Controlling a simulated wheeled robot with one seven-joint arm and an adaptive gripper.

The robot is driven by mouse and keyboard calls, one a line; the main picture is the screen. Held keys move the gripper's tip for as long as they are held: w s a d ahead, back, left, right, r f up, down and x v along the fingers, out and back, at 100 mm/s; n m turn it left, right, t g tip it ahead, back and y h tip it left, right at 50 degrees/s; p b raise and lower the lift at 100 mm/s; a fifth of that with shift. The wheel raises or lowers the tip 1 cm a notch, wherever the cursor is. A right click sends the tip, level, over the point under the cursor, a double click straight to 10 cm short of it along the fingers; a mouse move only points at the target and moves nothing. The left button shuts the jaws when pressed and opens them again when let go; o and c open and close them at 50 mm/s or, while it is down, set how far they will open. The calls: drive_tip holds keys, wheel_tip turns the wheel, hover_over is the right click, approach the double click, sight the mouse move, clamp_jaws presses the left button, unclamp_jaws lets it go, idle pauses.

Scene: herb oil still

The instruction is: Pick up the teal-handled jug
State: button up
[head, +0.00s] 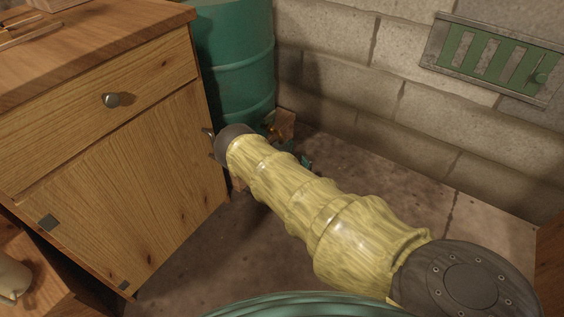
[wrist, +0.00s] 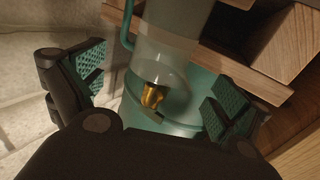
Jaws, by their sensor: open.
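The jug (wrist: 165,42), a pale, see-through-looking cylinder with a teal handle (wrist: 127,28) on its left, shows at the top middle of the wrist view. Its upper part is cut off by the frame. My gripper (wrist: 155,85) is open, with its teal-padded fingers apart to the left and right below the jug; no contact shows. A brass-coloured piece (wrist: 152,95) lies between the fingers in the picture; I cannot tell what it belongs to. In the head view my arm hides most of this spot, and only small teal and brown bits show past it.
A teal drum (head: 235,50) stands in the corner beside a wooden cabinet (head: 120,180). Wooden boards (wrist: 245,60) lie close to the jug's right in the wrist view. A block wall (head: 340,90) with a green vent (head: 490,62) is behind. Floor right of my arm is bare.

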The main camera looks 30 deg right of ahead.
drive_tip(key=w+b, duration=0.1)
drive_tip(key=w, duration=0.2)
drive_tip(key=w+b, duration=0.1)
drive_tip(key=w, duration=0.1)
drive_tip(key=shift+w+d+f+b, duration=0.1)
drive_tip(key=shift+d+f+b, duration=0.15)
drive_tip(key=shift+f+b, duration=0.1)
drive_tip(key=w+b, duration=0.2)
drive_tip(key=shift+w+d, duration=0.15)
drive_tip(key=shift+w, duration=0.2)
drive_tip(key=shift+w+d+r, duration=0.1)
drive_tip(key=shift+w+r, duration=0.05)
drive_tip(key=shift+w, duration=0.45)
drive_tip(key=c, duration=1.5)
drive_tip(key=shift+c, duration=0.2)
drive_tip(key=shift+r, duration=0.2)
